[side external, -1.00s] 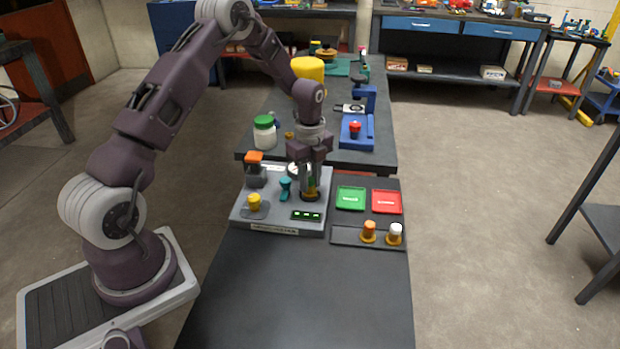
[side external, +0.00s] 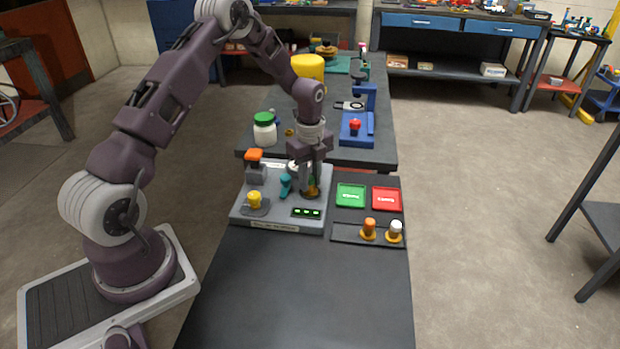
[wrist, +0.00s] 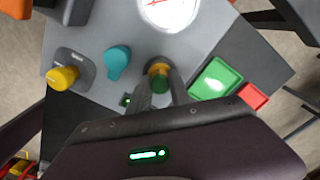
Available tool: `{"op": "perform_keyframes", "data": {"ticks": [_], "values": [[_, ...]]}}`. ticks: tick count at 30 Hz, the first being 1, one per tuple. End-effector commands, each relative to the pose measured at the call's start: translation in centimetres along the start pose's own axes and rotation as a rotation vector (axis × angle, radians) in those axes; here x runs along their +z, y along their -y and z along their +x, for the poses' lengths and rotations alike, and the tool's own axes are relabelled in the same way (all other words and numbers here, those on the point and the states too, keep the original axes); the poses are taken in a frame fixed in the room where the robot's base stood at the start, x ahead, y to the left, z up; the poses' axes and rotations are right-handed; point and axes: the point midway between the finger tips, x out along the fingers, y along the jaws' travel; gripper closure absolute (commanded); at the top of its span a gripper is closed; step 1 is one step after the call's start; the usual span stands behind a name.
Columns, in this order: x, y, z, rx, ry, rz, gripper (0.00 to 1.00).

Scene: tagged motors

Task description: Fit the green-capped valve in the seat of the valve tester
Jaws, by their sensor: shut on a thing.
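The valve tester (side external: 275,225) is a grey box on the bench, with a gauge, a teal lever (side external: 286,185), a yellow knob-like part (side external: 254,199) and a lit green display. My gripper (side external: 311,186) is above the tester's right part, pointing down. It is shut on the green-capped valve, which shows as a green top over an orange-yellow body (wrist: 159,70) between the fingers in the wrist view. The valve's lower end is low at the tester's top. The fingers and valve hide the seat, so I cannot tell whether the valve is inside it.
A green tray (side external: 351,197) and a red tray (side external: 386,199) lie right of the tester. A rack in front of them holds an orange-capped valve (side external: 369,229) and a white-capped valve (side external: 395,232). A green-lidded jar (side external: 265,130) stands behind. The front bench is clear.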

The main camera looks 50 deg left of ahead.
Motion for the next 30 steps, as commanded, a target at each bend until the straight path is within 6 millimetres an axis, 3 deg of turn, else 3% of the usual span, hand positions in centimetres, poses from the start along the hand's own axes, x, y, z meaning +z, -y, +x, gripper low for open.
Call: {"op": "perform_keyframes", "data": {"ticks": [6,7,11,20,30], "values": [[0.0,0.0,0.0,0.000,0.000,0.000,1.00],[0.0,0.0,0.0,0.000,0.000,0.000,0.74],[0.0,0.0,0.0,0.000,0.000,0.000,0.50],[0.0,0.0,-0.1,0.000,0.000,0.000,0.50],[0.0,0.1,-2.7,-0.002,0.001,-0.001,0.50]]}}
